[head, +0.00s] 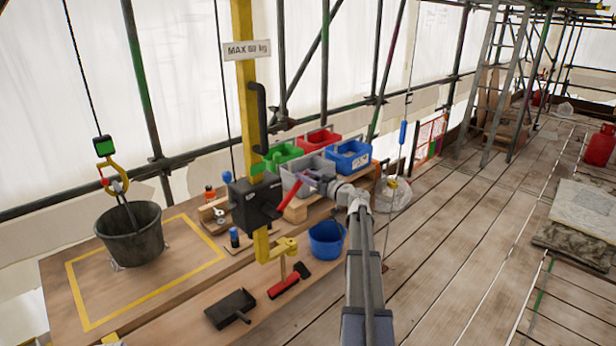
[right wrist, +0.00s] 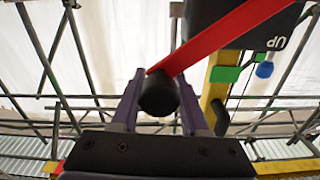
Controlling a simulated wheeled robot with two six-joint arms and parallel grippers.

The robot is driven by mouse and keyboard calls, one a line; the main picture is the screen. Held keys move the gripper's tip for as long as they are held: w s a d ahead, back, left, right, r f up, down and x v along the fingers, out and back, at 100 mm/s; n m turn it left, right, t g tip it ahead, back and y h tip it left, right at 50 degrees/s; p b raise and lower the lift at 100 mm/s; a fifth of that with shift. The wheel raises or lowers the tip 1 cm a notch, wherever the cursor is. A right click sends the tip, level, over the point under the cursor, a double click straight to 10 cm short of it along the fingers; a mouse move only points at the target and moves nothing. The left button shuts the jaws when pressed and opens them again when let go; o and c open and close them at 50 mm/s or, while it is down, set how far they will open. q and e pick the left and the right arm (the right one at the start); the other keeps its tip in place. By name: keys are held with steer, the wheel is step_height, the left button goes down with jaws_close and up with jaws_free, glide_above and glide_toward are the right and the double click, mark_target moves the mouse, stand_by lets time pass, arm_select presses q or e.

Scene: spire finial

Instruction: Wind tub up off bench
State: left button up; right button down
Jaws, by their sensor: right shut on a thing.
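The tub is a dark grey bucket (head: 133,237) at the left in the head view, over the yellow-outlined area of the wooden bench (head: 170,268). It hangs by its handle from a yellow hook (head: 112,178) on a cable. I cannot tell whether its base touches the bench. The black winch box (head: 252,207) sits on a yellow post with a red crank (head: 290,197). My right gripper (head: 314,182) is shut on the crank's black knob (right wrist: 159,96), which shows between its fingers in the right wrist view. My left gripper is not in view.
Green, red, grey and blue bins (head: 350,156) stand behind the winch. A blue bucket (head: 326,239), a red-headed brush (head: 288,284) and a black dustpan (head: 231,308) are nearer. A sign (head: 248,49) is on the post.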

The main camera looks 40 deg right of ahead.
steer(key=shift+a, duration=0.2)
steer(key=shift+c, duration=2.3)
jaws_free()
steer(key=shift+s+d, duration=0.1)
steer(key=s, duration=0.7)
steer(key=shift+s+d, duration=0.25)
steer(key=shift+s, duration=0.05)
